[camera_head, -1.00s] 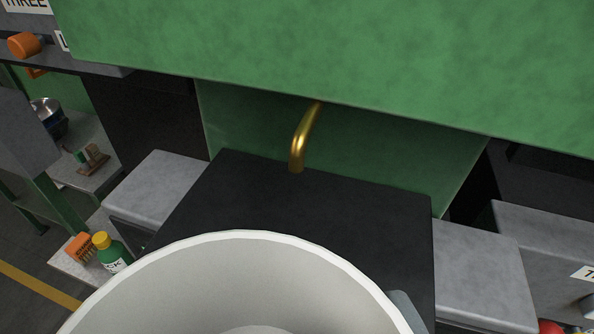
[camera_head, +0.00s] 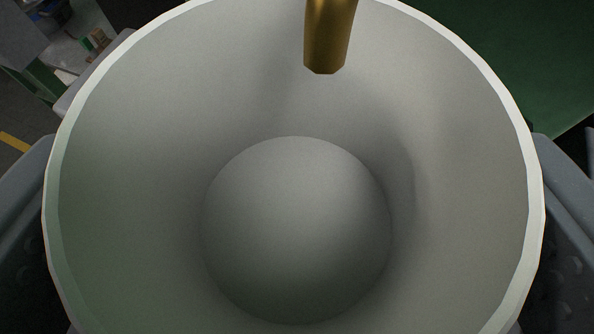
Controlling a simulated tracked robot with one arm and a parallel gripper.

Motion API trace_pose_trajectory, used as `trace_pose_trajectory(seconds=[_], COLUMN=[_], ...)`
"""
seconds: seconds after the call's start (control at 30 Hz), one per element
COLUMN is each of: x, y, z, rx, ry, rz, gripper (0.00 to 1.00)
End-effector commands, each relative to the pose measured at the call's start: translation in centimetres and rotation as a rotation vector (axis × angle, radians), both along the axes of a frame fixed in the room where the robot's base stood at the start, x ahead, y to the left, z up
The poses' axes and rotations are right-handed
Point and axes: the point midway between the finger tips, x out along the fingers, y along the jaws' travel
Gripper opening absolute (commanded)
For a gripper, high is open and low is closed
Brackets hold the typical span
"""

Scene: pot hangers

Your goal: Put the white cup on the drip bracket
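The white cup (camera_head: 120,200) fills most of the view, and I look down into its open mouth and pale grey inside with a rounded raised bottom. My gripper (camera_head: 295,235) has its grey fingers on the left and right sides of the cup, apparently touching its outer wall and shut on it. A brass spout (camera_head: 328,40) comes in from the top, its end over the far inner part of the cup. The drip bracket under the spout is hidden by the cup, so I cannot tell whether the cup rests on it.
A green panel (camera_head: 545,60) stands at the upper right. At the upper left, a floor with a yellow line (camera_head: 14,142) and part of a low stand with small items show. Little free room is visible around the cup.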

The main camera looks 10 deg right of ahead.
Motion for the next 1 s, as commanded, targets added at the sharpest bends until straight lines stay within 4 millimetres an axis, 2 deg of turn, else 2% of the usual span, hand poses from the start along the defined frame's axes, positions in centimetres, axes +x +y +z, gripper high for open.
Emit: trace_pose_trajectory(seconds=[0.1, 0.47, 0.5, 0.57, 1.0], x=[0.01, -0.01, -0.02, -0.02, -0.43], y=[0.11, 0.03, 0.01, 0.00, 0.02], z=[-1.02, -1.47, -1.46, -1.40, -0.93], rx=[0.001, 0.001, 0.001, 0.001, 0.000], ry=[0.001, -0.001, 0.000, 0.000, -0.002], rz=[0.001, 0.000, 0.000, 0.000, -0.001], gripper=[0.51, 0.51, 0.79, 0.95, 0.95])
